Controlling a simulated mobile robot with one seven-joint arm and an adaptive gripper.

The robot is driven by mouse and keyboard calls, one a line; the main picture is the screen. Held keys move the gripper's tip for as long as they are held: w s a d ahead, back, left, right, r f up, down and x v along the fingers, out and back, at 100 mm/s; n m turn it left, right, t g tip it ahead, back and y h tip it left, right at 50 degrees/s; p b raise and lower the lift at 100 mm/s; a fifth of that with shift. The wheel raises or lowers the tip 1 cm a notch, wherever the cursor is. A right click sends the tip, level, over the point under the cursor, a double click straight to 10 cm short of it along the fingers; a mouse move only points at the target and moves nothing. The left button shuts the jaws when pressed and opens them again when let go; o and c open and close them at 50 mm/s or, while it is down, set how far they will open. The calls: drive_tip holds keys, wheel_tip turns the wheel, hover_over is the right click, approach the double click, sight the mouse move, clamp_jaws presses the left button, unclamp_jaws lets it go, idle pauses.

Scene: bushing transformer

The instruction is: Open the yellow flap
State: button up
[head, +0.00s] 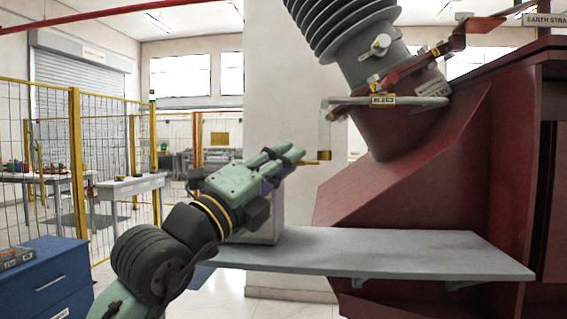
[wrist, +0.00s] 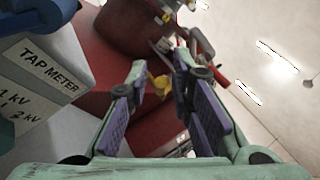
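A small yellow piece (head: 322,156), which looks like the yellow flap, sits at the lower end of a thin grey bracket in the head view. My gripper (head: 298,155) is just left of it and points toward it. In the wrist view, my gripper (wrist: 160,63) is open, with its two purple-padded fingers apart and nothing held between them.
A grey box labelled TAP METER (wrist: 45,85) stands close on the left in the wrist view. In the head view, a grey shelf (head: 400,252) lies below my gripper. The red transformer body (head: 430,180) and ribbed bushing (head: 345,25) are at right. Blue drawers (head: 45,280) stand lower left.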

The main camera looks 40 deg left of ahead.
clamp_jaws()
drive_tip(key=shift+a+h+b, duration=0.15)
drive_tip(key=shift+h+b, duration=0.25)
drive_tip(key=shift+b, duration=0.2)
drive_tip(key=shift+w+a+m+g+h+b, duration=0.1)
drive_tip(key=shift+a+m+g+h+b, duration=0.1)
drive_tip(key=shift+m+h, duration=0.55)
drive_tip(key=shift+w+a+m+g+h+b, duration=0.1)
drive_tip(key=shift+w+a+m+h+b, duration=0.15)
drive_tip(key=shift+h, duration=0.8)
drive_tip(key=shift+a+m+g+h+b, duration=0.1)
drive_tip(key=shift+a+m+h+b, duration=0.1)
drive_tip(key=shift+m+h, duration=0.55)
drive_tip(key=shift+o, duration=1.4)
unclamp_jaws()
